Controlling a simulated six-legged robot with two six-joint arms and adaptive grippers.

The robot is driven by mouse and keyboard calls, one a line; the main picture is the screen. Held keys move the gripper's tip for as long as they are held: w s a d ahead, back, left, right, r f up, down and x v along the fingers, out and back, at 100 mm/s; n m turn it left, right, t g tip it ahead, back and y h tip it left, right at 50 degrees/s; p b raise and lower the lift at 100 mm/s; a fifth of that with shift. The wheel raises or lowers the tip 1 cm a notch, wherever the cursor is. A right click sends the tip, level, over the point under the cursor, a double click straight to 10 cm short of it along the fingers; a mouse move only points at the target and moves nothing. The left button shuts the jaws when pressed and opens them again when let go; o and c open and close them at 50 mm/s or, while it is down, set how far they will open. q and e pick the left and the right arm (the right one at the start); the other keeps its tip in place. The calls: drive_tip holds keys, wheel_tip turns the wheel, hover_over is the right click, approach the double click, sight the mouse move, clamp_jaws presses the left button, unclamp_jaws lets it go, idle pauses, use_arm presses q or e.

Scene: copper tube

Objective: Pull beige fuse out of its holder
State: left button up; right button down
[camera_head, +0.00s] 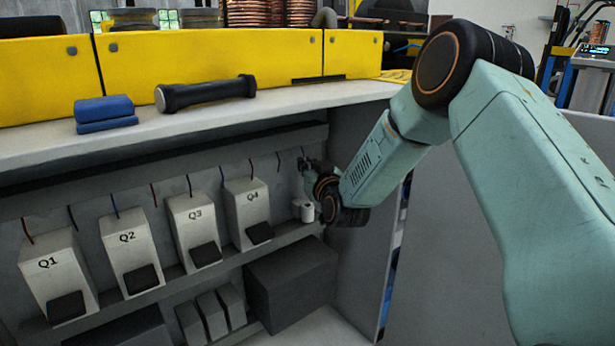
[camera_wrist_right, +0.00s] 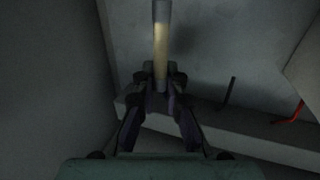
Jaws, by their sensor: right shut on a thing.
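The beige fuse (camera_wrist_right: 161,35) is a pale upright rod in the right wrist view. My right gripper (camera_wrist_right: 160,78) is shut on its lower part. The fuse's upper end leaves the top of that view, so I cannot tell whether it still sits in a holder. In the head view my dark right gripper (camera_head: 318,180) is inside the cabinet, right of the Q4 box, and the fuse in its jaws cannot be made out. A small white cylindrical part (camera_head: 304,210) stands just below the gripper. My left gripper is not in view.
White boxes Q1 (camera_head: 50,275), Q2 (camera_head: 128,250), Q3 (camera_head: 190,225) and Q4 (camera_head: 248,205) line the shelf, with wires above. The cabinet's side wall (camera_head: 358,240) is close right of the gripper. A dark block (camera_head: 292,283) lies below. The worktop (camera_head: 200,120) is overhead.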

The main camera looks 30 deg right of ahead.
drive_tip(key=shift+r, duration=0.95)
